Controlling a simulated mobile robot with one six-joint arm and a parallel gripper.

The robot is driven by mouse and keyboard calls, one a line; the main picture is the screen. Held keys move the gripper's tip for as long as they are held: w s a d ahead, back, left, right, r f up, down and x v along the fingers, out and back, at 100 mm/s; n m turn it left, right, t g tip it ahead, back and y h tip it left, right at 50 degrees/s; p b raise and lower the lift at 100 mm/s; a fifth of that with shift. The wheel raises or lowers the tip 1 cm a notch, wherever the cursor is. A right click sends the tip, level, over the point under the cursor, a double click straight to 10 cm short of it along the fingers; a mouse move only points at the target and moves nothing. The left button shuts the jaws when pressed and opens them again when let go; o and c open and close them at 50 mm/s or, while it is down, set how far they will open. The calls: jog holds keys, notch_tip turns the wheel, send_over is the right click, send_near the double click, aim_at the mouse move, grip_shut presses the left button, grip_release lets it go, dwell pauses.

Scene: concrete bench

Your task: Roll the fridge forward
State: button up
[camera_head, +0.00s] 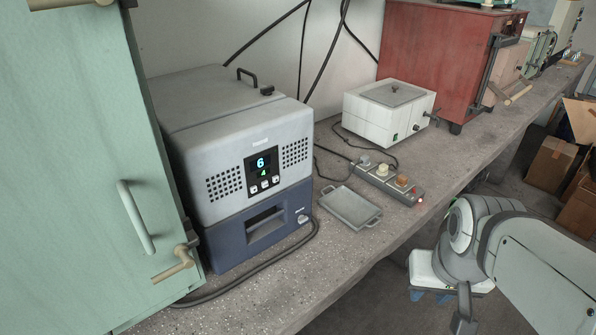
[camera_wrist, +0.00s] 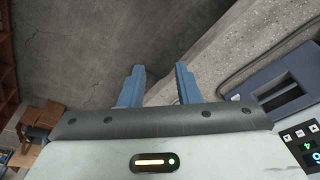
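A grey box with a dark blue base (camera_head: 255,165) stands on the bench at centre left. It has a lit display reading 6 over 4, side grilles and a top handle. A tall pale green cabinet (camera_head: 75,150) with a bar handle stands at its left. I cannot tell which of these is the fridge; no wheels show. My gripper (camera_head: 432,296) is low at the right, beyond the bench's front edge, away from both. In the wrist view my gripper (camera_wrist: 159,69) has its two blue fingers apart with nothing between them. The blue base (camera_wrist: 292,88) shows at right there.
On the concrete bench (camera_head: 300,285) are a grey tray (camera_head: 350,207), a power strip (camera_head: 388,182) with a red light, a white box (camera_head: 390,108) and a red cabinet (camera_head: 435,55). Cables run along the bench. Cardboard boxes (camera_head: 552,160) stand on the floor at right.

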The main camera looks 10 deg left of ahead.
aim_at(266, 219)
jog(key=w+a+f+n+t+b, duration=0.4)
jog(key=w+f+n+b, duration=0.15)
jog(key=w+b, duration=0.3)
jog(key=w+a+f+n+t+b, duration=0.35)
jog(key=w+n+b, duration=0.3)
jog(key=w, duration=0.35)
jog(key=w+a+f+n+y+b, duration=0.3)
jog(key=a+n+y+b, duration=0.1)
jog(key=a, duration=0.6)
jog(key=w+a+f+n+y+b, duration=0.3)
jog(key=a+n+b, duration=0.3)
jog(key=a, duration=0.3)
jog(key=w+a+f+n+y+b, duration=0.3)
jog(key=a+n+y+b, duration=0.2)
jog(key=a, duration=0.5)
jog(key=shift+w+a+n+b, duration=0.3)
jog(key=shift+w+n+b, duration=0.15)
jog(key=shift+b, duration=0.3)
jog(key=shift+s, duration=0.1)
grip_shut()
